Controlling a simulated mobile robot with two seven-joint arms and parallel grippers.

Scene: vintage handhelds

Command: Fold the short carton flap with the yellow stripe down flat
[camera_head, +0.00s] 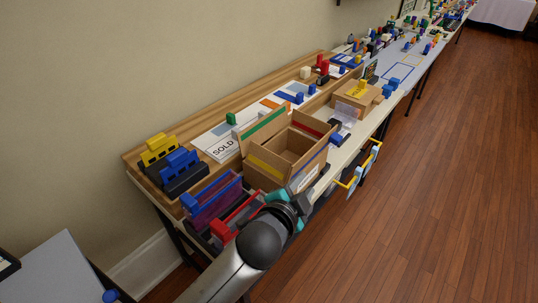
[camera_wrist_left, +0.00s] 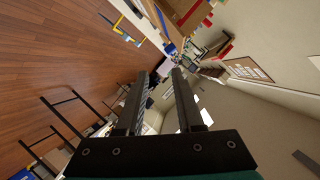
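The open brown carton (camera_head: 290,146) stands on the near part of the table, its inside empty as far as I see. Its yellow-striped short flap (camera_head: 267,167) is on the left side and is not folded over the opening. The green-striped flap (camera_head: 264,130), red-striped flap (camera_head: 313,125) and blue-striped flap (camera_head: 311,167) also stand out from the rim. My left gripper (camera_wrist_left: 160,76) is open and empty in the left wrist view. In the head view its teal and dark wrist is just in front of the carton; its fingertips are hard to make out.
Crates with a blue handle (camera_head: 212,190) and a red handle (camera_head: 229,222) stand left of the carton. A white SOLD sheet (camera_head: 220,146) lies behind. A smaller carton (camera_head: 358,96) stands to the right. Yellow-and-blue racks (camera_head: 358,166) hang at the table's front edge.

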